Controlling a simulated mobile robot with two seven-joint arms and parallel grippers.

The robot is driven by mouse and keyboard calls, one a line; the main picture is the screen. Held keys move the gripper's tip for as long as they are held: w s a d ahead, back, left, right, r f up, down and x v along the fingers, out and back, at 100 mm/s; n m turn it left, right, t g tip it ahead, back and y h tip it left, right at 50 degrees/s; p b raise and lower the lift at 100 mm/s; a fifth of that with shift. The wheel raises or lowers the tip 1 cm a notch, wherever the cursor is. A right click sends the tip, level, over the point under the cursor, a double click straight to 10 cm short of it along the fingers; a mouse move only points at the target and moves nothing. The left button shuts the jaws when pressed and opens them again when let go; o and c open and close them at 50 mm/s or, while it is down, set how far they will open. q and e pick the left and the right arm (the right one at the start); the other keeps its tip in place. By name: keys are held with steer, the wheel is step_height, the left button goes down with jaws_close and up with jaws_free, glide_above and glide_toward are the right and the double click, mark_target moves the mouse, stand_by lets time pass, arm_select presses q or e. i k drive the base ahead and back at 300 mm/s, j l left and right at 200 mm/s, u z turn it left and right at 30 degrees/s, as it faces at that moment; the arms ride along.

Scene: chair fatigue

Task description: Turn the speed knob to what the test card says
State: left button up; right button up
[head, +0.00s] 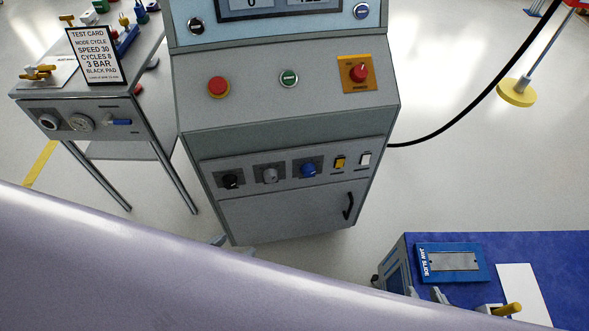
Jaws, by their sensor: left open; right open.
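The test card (94,57) stands on the side table at upper left and reads mode cycle, speed 30, cycles 8, 3 bar, black pad. The console's lower panel carries a black knob (231,181), a grey knob (270,175) and a blue knob (309,170). Their labels are too small to read, so I cannot tell which is the speed knob. My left gripper (232,246) shows only its fingertips above my pale arm, below the console's lower left; it is open and apart from the knobs. My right gripper (425,295) is open at lower right, by the blue bench, partly hidden.
The console (288,135) also has a red button (218,87), a green button (289,78), a red rotary switch (359,72), a yellow switch (339,162) and a white one (365,159). A blue bench (550,250) stands at lower right. A black cable (450,130) runs right.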

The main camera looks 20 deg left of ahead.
mark_target(270, 175)
steer(key=k+j+z, duration=0.15)
steer(key=j, duration=0.15)
steer(key=j+z, duration=0.15)
steer(key=j, duration=0.2)
steer(key=j+z, duration=0.2)
steer(key=i+j+z, duration=0.15)
steer(key=j, duration=0.25)
